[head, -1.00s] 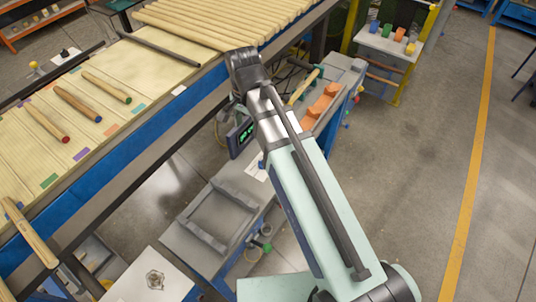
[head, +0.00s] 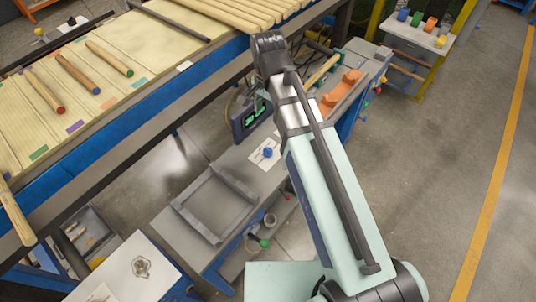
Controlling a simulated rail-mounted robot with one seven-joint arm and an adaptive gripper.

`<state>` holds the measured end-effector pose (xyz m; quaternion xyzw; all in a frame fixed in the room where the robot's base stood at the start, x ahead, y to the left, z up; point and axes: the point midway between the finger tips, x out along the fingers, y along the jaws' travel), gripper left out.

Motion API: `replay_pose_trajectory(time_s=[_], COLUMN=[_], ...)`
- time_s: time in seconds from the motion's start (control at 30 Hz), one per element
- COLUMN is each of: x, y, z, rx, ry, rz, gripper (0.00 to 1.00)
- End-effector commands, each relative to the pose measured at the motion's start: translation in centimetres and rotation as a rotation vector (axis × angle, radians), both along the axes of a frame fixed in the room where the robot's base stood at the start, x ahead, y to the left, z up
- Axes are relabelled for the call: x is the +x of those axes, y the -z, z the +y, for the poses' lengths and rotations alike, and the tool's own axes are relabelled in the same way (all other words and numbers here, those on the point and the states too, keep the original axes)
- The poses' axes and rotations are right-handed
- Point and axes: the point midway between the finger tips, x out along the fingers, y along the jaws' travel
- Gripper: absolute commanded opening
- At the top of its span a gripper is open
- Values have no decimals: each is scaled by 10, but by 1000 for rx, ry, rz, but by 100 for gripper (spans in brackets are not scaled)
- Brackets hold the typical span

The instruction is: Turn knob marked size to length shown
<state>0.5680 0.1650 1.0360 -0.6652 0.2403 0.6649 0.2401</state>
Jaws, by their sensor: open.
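A small blue knob (head: 268,152) sits on a white marked card (head: 262,157) on the grey bench, left of my arm. Its lettering is too small to read. Just above it stands a dark display box (head: 240,125) with green figures that I cannot read clearly. My gripper (head: 268,42) is the dark end of my arm, beyond the display and above the far part of the bench. It is apart from the knob. Its fingers are seen from behind and are partly hidden, and I see nothing held in it.
A grey frame (head: 183,211) lies on the bench left of the knob. Orange cradles (head: 342,92) and a wooden rod (head: 322,71) lie to the right of my arm. The blue-sided conveyor (head: 150,105) carries turned wooden pieces. Open floor lies to the right.

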Motion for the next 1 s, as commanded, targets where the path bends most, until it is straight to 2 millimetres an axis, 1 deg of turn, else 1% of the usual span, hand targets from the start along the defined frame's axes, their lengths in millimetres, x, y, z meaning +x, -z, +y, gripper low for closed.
replay_pose_trajectory(time_s=[0.03, 0.07, 0.17, 0.37, 0.47, 0.67, 1.0], x=[0, 0, 0, 0, -1, -1, -1], y=[16, 21, 30, 36, 43, 68, 117], z=[0, 0, 0, 0, 0, 0, 0], rx=[0, 0, 0, 0, -1, 0, -1], ry=[0, 0, 0, 0, 0, 0, 0], rz=[0, 0, 0, 0, 2, 3, 3], gripper=[62, 62, 62, 62, 62, 62, 62])
